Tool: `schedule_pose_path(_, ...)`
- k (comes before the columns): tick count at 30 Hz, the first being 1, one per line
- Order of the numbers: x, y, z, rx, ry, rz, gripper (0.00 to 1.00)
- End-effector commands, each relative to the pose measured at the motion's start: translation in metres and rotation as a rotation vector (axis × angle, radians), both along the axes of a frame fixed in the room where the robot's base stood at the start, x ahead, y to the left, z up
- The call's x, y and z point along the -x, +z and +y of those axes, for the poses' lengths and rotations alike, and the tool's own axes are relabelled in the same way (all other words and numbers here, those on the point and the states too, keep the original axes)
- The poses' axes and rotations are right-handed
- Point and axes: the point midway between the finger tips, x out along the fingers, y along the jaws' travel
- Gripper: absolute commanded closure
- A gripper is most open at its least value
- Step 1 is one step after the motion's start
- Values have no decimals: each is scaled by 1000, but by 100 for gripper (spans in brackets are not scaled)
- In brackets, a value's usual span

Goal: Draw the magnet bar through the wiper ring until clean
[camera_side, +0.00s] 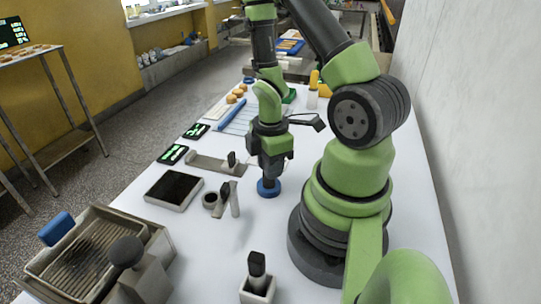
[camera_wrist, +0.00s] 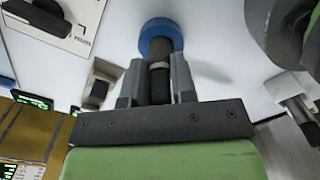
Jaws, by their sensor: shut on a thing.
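My gripper (camera_side: 269,170) hangs upright over the white table, left of my arm's base. It is shut on a dark handle with a blue disc (camera_side: 268,188) at its lower end. The wrist view shows the same blue disc (camera_wrist: 160,36) beyond the two fingers, with the handle between them. I cannot tell whether this is the magnet bar.
A black-topped tray (camera_side: 173,205) lies left of the ring. A grey block (camera_side: 256,291) with a black handle stands in front. A ribbed metal tray (camera_side: 45,266) sits at front left. Lit displays (camera_side: 172,154) line the left edge. White table is clear around the disc.

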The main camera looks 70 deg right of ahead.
Motion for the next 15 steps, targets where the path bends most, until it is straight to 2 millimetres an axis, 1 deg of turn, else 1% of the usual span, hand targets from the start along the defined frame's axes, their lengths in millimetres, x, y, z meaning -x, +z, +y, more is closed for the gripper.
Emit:
schedule_pose_path(9, 0, -23, 0, -1, 0, 3, 100)
schedule_pose_path(15, 0, -31, 0, -1, 0, 1, 100)
